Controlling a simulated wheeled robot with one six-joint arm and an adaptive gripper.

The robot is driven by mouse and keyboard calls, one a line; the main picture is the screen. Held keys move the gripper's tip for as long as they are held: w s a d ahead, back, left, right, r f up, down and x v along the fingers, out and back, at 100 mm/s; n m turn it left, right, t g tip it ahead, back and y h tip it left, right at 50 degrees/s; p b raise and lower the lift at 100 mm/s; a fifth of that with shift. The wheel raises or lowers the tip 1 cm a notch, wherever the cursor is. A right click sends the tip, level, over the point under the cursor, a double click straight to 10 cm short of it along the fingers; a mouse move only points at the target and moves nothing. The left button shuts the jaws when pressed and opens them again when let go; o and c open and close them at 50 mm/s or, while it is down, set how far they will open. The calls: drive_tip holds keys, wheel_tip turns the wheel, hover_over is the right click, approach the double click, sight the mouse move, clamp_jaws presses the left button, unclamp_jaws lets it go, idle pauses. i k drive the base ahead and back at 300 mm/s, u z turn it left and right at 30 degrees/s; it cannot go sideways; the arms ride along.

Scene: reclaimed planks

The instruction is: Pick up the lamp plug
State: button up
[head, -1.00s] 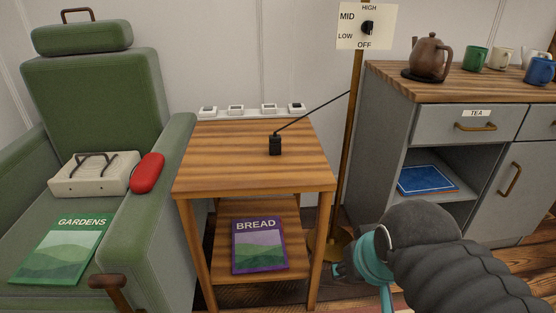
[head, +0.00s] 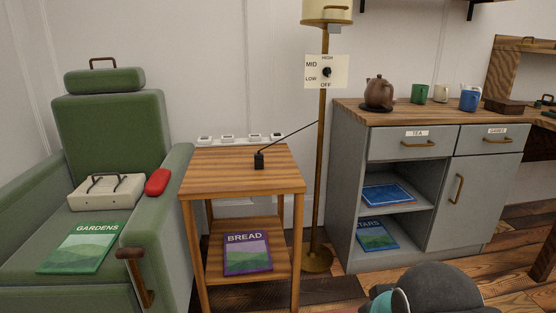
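The lamp plug (head: 259,161) is a small black block standing on the wooden side table (head: 230,182), near the middle of its top. A thin black cord runs from it up and right to the brass pole of the floor lamp (head: 321,170). My arm shows at the bottom right of the head view, dark grey with a teal part. My gripper's fingers are below the frame edge and hidden. Nothing touches the plug except its cord.
A row of several white sockets (head: 228,138) lies behind the table top. A green armchair (head: 110,130) stands left. A grey cabinet (head: 345,190) with a teapot (head: 378,92) and mugs stands right. A BREAD book (head: 247,254) is on the table's lower shelf. Floor shows between table and cabinet.

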sight(259, 161)
drive_tip(key=z, duration=0.7)
drive_tip(key=i, duration=1.45)
drive_tip(key=u, duration=0.3)
